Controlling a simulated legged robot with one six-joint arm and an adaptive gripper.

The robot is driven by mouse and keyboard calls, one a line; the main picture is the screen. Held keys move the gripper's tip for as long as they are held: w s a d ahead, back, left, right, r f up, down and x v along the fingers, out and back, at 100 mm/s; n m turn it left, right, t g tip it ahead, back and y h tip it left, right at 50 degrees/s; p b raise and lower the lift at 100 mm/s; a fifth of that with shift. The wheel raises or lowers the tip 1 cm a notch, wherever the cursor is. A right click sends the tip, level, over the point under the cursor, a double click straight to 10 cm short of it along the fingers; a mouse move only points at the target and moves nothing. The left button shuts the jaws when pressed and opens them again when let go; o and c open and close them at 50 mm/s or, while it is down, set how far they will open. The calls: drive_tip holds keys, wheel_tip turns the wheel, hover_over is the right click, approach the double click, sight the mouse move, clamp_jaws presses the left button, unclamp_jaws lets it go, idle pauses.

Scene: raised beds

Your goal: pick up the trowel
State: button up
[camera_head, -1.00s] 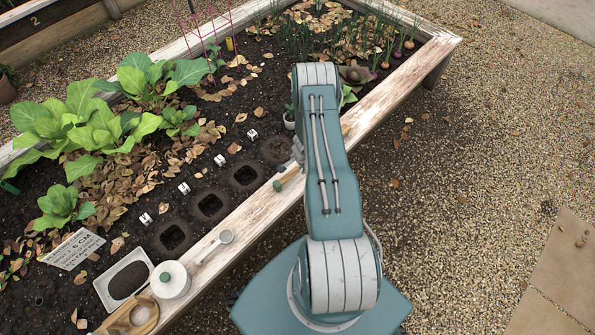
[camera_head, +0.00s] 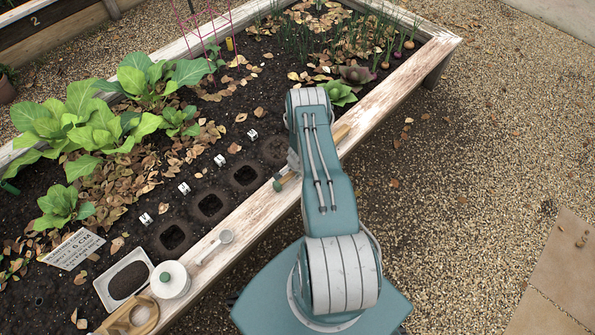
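No trowel shows clearly. A short tool with a dark green end (camera_head: 278,185) and a pale shaft lies on the near wooden rim of the bed, just left of my arm. A wooden handle-like piece (camera_head: 341,132) lies on the same rim, to the right of my arm. I cannot tell which of them is the trowel, as my arm hides the rim between them. A small grey part of my gripper (camera_head: 293,160) shows at the arm's left edge, above the rim near the green-ended tool. Its fingertips are mostly hidden, so its opening and any contact are unclear.
Square holes (camera_head: 209,205) and small white markers (camera_head: 184,188) line the soil. Gravel (camera_head: 470,180) to the right is open.

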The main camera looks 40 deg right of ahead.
clamp_jaws()
drive_tip(key=shift+r, duration=0.1)
wheel_tip(320, 180, up, 3)
drive_tip(key=shift+s+r, duration=0.1)
drive_tip(key=shift+r, duration=0.05)
drive_tip(key=s+r, duration=0.9)
drive_tip(key=s, duration=0.4)
drive_tip(key=shift+s+a+r, duration=0.3)
drive_tip(key=shift+s+a, duration=0.05)
drive_tip(key=shift+s, duration=0.05)
